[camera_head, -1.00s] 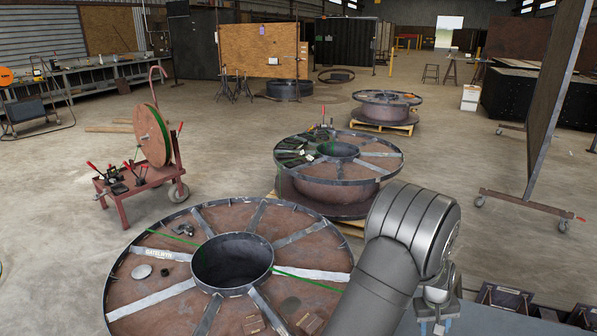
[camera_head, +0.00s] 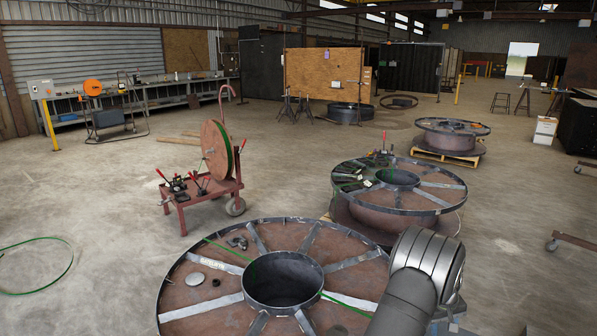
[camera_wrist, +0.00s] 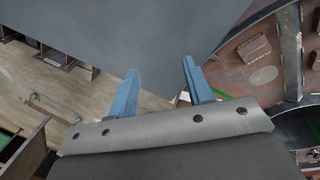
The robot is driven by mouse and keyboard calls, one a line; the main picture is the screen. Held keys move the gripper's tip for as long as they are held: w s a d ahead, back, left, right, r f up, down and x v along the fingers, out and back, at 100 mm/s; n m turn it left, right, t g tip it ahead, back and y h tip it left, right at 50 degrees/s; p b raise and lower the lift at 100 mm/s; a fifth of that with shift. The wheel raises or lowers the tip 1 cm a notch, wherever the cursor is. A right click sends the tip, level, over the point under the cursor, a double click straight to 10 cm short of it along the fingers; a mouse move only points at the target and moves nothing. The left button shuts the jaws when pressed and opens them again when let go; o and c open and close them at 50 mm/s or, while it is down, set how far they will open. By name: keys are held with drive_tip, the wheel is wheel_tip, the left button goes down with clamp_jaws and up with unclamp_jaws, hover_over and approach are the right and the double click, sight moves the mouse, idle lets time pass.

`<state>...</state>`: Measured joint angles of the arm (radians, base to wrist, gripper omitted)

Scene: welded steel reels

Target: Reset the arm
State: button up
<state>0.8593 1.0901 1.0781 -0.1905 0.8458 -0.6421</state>
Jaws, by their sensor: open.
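My gripper (camera_wrist: 160,67) shows in the wrist view with its two blue fingers spread apart and nothing between them. A flat grey surface lies beyond the fingertips. In the head view my arm rises at the lower right, in front of the right edge of the nearest steel reel (camera_head: 205,318); the gripper itself is mostly hidden there. The reel lies flat, with a rusty face, grey spokes, a dark open hub and a green strap across it. Part of a reel (camera_wrist: 235,80) also shows at the right of the wrist view.
A second reel (camera_head: 380,216) with tools on top lies behind the first, and a third reel (camera_head: 450,140) sits on a pallet farther back. A red cart (camera_head: 200,190) with an upright disc stands left. A green hose loop (camera_head: 70,265) lies on open floor.

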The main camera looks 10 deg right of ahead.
drive_tip(key=w+a+f+n, duration=0.3)
drive_tip(key=w+a+f, duration=0.2)
drive_tip(key=w, duration=0.8)
drive_tip(key=shift+a+n+t, duration=0.3)
drive_tip(key=shift+a+n, duration=0.1)
drive_tip(key=shift+a, duration=1.05)
